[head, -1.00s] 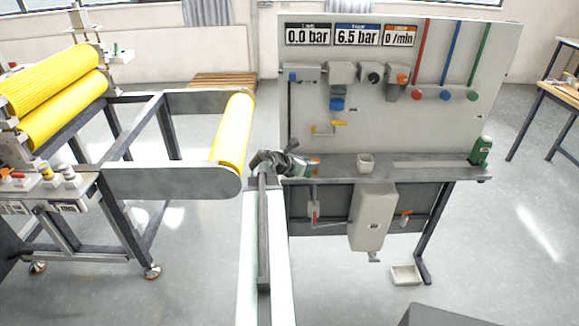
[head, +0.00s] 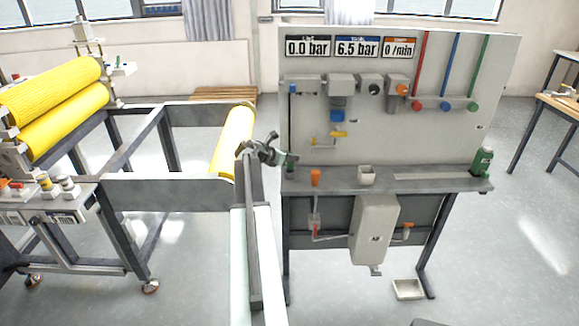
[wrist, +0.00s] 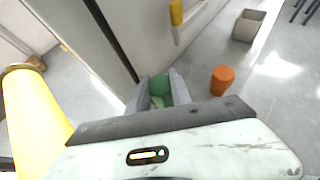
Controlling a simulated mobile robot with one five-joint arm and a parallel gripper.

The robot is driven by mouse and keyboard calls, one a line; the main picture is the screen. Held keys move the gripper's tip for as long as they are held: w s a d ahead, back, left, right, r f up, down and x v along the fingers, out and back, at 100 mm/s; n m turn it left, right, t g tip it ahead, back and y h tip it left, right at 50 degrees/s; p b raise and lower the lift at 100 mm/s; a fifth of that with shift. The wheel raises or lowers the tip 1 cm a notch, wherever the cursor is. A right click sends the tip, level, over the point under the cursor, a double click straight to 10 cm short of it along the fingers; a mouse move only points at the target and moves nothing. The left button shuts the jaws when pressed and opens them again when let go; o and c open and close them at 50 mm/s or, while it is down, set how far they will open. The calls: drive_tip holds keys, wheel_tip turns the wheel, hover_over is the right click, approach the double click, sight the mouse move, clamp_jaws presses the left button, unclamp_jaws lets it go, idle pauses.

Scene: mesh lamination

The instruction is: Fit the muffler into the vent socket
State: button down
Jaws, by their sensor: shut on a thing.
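My gripper (head: 284,157) is at the left end of the wall bench, above its shelf. In the wrist view its two grey fingers (wrist: 159,92) are shut on a green piece (wrist: 160,86), seemingly the muffler. The green piece also shows small at the fingertips in the head view (head: 292,162). Its lower end is hidden by the fingers and my wrist plate. The vent socket cannot be told for certain among the fittings on the upright panel (head: 430,130). The held piece appears apart from these fittings.
An orange cylinder (head: 315,177) stands on the shelf (head: 425,179), right of my gripper; it shows in the wrist view (wrist: 222,80). A pale cup (head: 366,175) and green bottle (head: 483,162) stand farther right. A yellow roller (head: 232,140) is close on the left.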

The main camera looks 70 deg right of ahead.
sight(290, 169)
drive_tip(key=f+b, duration=0.1)
drive_tip(key=f, duration=0.1)
drive_tip(key=f+b, duration=0.1)
drive_tip(key=b, duration=0.1)
drive_tip(key=shift+a+f, duration=0.2)
drive_tip(key=shift+f, duration=0.15)
drive_tip(key=shift+r, duration=0.1)
drive_tip(key=c, duration=1.1)
unclamp_jaws()
drive_tip(key=shift+d, duration=0.2)
drive_tip(key=shift+c, duration=0.2)
drive_tip(key=shift+p, duration=0.3)
drive_tip(key=shift+a+r, duration=0.1)
drive_tip(key=shift+a, duration=0.1)
drive_tip(key=p+v, duration=0.5)
drive_tip(key=v, duration=0.6)
drive_tip(key=shift+w+a+p, duration=0.2)
drive_tip(key=shift+a+p, duration=0.05)
drive_tip(key=shift+p, duration=0.15)
